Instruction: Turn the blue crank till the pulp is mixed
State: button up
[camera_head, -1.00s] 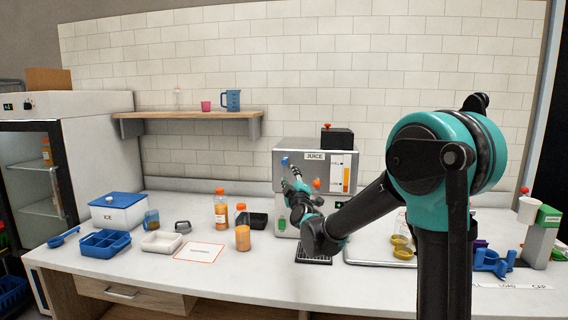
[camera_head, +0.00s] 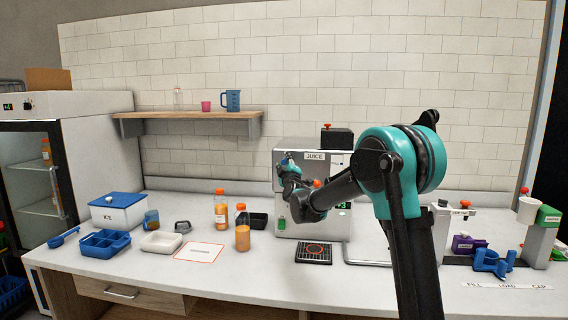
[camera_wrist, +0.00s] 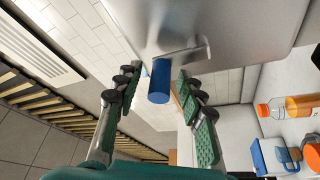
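The juicer (camera_head: 330,222) is a silver machine labelled JUICE, standing at the back of the counter. Its blue crank handle (camera_wrist: 160,80) sticks out from the metal front on a short bent silver arm (camera_wrist: 182,52) in the wrist view. My gripper (camera_wrist: 157,88) is open, with its green-padded fingers on either side of the handle and gaps on both sides. In the head view my gripper (camera_head: 286,168) is at the juicer's upper left front and hides most of the crank. The pulp inside cannot be seen.
An orange-capped bottle (camera_head: 221,211) and an orange-filled bottle (camera_head: 242,238) stand left of the juicer. A black drip tray (camera_head: 314,262) lies before it. Blue and white bins (camera_head: 104,245) are further left. A purple block (camera_head: 463,244) and blue holder (camera_head: 492,264) are at right.

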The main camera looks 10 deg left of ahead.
grip_shut()
jog(key=shift+d+m, duration=0.15)
jog(key=shift+m, duration=0.25)
